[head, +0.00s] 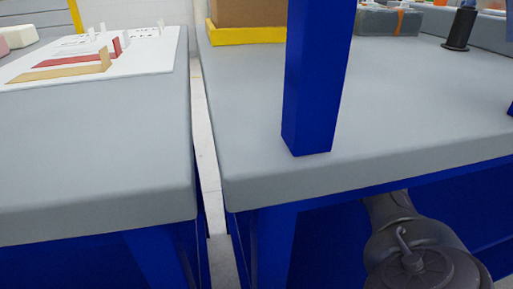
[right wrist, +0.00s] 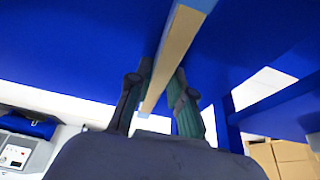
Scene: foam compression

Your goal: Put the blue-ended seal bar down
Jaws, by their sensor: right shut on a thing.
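In the right wrist view my right gripper (right wrist: 161,78) is shut on a long, straight bar (right wrist: 178,45) with a tan face and a pale side. The bar runs between the fingers and out of the top of the picture. My left gripper is in neither view.
A white board (head: 150,62) on the left grey bench (head: 90,140) carries a red piece (head: 85,60), a tan piece (head: 60,74) and small white pieces. A blue post (head: 315,85) stands over the right bench (head: 400,110). A yellow tray (head: 250,36) holds a brown block. A narrow gap separates the benches.

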